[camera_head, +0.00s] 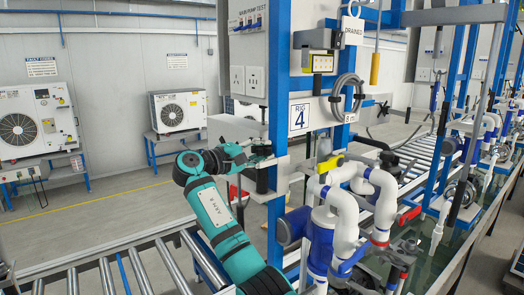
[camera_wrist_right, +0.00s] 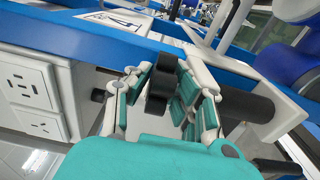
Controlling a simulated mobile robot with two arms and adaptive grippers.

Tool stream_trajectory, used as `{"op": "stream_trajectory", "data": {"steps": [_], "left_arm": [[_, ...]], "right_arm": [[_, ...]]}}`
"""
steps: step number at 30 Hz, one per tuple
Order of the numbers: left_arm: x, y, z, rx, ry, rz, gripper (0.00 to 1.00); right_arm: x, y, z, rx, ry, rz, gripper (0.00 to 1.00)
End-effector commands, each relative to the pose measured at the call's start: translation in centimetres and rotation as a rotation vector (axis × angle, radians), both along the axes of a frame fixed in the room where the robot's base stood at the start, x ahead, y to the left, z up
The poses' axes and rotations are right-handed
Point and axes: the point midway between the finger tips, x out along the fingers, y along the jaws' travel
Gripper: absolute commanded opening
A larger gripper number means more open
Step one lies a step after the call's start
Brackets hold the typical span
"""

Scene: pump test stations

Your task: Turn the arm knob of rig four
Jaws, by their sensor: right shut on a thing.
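The blue post of rig four (camera_head: 280,75) carries a white "RIG 4" sign (camera_head: 299,117). My right gripper (camera_head: 258,152) is beside this post, just below and left of the sign. In the right wrist view my right gripper (camera_wrist_right: 165,88) has its teal-padded fingers shut on a black knob (camera_wrist_right: 157,85), one finger on each side. The fingers partly cover the knob, so how far it is turned cannot be told. In the head view the knob is too small and covered to make out clearly. My left gripper is not in view.
White piping (camera_head: 343,210) with blue fittings stands right of the post. A grey hose coil (camera_head: 347,97) hangs above it. A roller conveyor (camera_head: 130,272) runs along the front left. A white socket box (camera_wrist_right: 30,90) is left of the fingers in the wrist view.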

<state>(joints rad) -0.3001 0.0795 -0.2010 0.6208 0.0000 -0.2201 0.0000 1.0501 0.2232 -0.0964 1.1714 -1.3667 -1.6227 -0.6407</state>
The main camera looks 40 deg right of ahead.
Motion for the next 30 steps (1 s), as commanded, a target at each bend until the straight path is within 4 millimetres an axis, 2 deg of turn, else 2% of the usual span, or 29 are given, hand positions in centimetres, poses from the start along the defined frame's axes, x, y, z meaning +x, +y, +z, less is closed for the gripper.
{"op": "stream_trajectory", "data": {"steps": [5,9,15,27,28,30], "left_arm": [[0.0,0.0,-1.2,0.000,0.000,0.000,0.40],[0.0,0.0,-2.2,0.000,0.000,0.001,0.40],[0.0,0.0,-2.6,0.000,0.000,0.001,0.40],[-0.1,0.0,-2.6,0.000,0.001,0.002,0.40],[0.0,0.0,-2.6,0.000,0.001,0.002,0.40],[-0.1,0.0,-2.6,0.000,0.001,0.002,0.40]], "right_arm": [[-0.1,0.0,-0.6,0.005,-0.002,0.085,0.00],[-0.1,0.0,-0.6,0.004,-0.003,0.218,0.00],[-0.1,0.0,-0.3,0.005,0.000,0.376,0.00],[0.0,0.0,-0.2,0.003,0.003,0.412,0.00],[0.0,0.0,-0.2,0.003,0.003,0.412,0.24],[0.0,0.0,-0.2,0.002,0.002,0.412,0.33]]}}
